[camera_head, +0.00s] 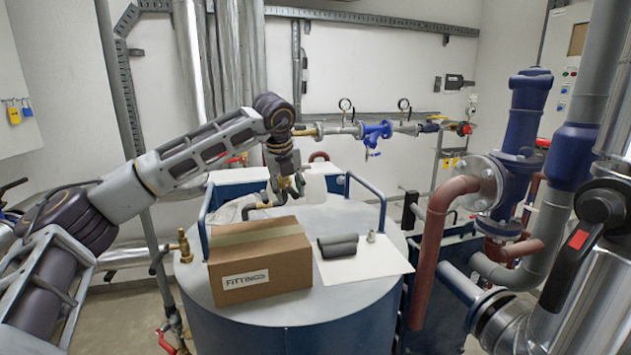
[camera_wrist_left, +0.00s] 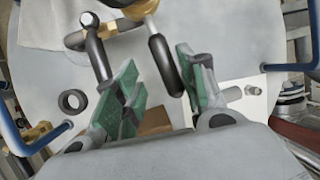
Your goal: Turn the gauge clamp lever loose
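My left gripper (camera_head: 283,190) reaches down over the round tank lid behind the cardboard box. In the left wrist view the left gripper (camera_wrist_left: 158,82) is open, its green-padded fingers spread apart. A dark lever grip (camera_wrist_left: 165,66) hangs from a brass fitting (camera_wrist_left: 135,8) and its lower end lies between the pads. I cannot tell whether either pad touches it. A second dark handle (camera_wrist_left: 98,56) with a bright round end stands left of the fingers. I cannot tell for sure which is the gauge clamp lever. My right gripper is not in view.
The cardboard box (camera_head: 260,272) stands on the tank lid (camera_head: 340,217). Dark cylinders (camera_head: 338,246) lie on a white sheet beside it. Blue rails (camera_head: 372,180) flank the lid. A black ring (camera_wrist_left: 72,101) lies left of the fingers. Pipes (camera_head: 434,225) crowd the right side.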

